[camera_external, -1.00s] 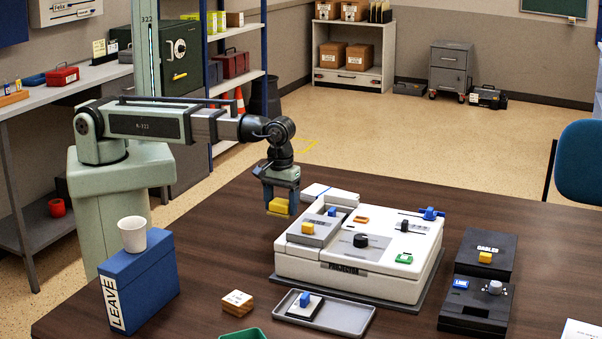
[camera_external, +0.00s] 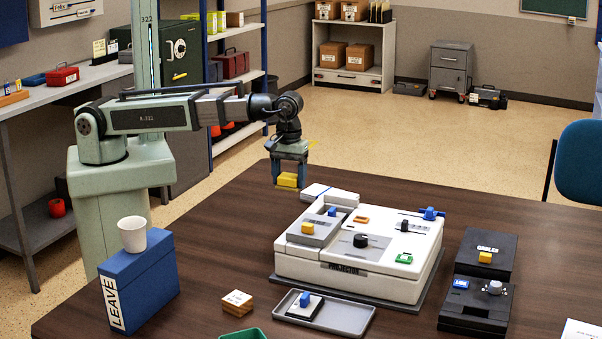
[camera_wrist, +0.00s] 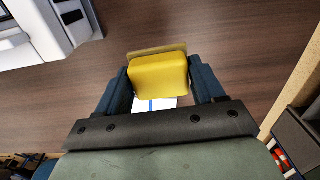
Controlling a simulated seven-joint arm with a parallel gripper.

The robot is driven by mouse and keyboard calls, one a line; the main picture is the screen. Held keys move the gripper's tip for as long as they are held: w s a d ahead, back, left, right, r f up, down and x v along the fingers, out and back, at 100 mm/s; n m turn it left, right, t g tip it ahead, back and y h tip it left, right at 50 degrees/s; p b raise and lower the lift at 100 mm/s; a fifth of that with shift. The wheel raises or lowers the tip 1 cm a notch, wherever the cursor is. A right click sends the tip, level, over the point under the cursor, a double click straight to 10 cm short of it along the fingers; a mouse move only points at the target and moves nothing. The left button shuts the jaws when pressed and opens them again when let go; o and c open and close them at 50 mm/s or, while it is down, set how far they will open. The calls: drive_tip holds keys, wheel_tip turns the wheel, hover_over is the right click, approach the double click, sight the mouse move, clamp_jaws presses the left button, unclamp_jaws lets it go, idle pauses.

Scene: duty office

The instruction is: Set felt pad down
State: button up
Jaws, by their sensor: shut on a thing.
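My gripper (camera_external: 289,181) is shut on a yellow block (camera_external: 287,180) with a thin olive-tan plate at its far side; I take this to be the felt pad. In the wrist view the yellow block (camera_wrist: 158,77) sits between the two dark blue fingers, and the plate (camera_wrist: 157,49) shows past its edge. My gripper holds it above the far left edge of the brown table (camera_external: 215,235), behind and left of the white projector (camera_external: 345,277). The pad's underside is hidden.
Table left of the projector is clear.

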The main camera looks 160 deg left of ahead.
drive_tip(key=s+a+n, duration=0.1)
drive_tip(key=s+a, duration=0.2)
drive_tip(key=a, duration=0.7)
drive_tip(key=s+a+n, duration=0.1)
drive_tip(key=s+a, duration=0.2)
drive_tip(key=a, duration=0.8)
drive_tip(key=m, duration=0.3)
approach(391, 195)
drive_tip(key=f, duration=0.6)
drive_tip(key=shift+w+f, duration=0.2)
drive_tip(key=shift+f, duration=0.1)
drive_tip(key=o, duration=1)
wheel_tip(391, 195, up, 12)
drive_tip(key=shift+r, duration=0.15)
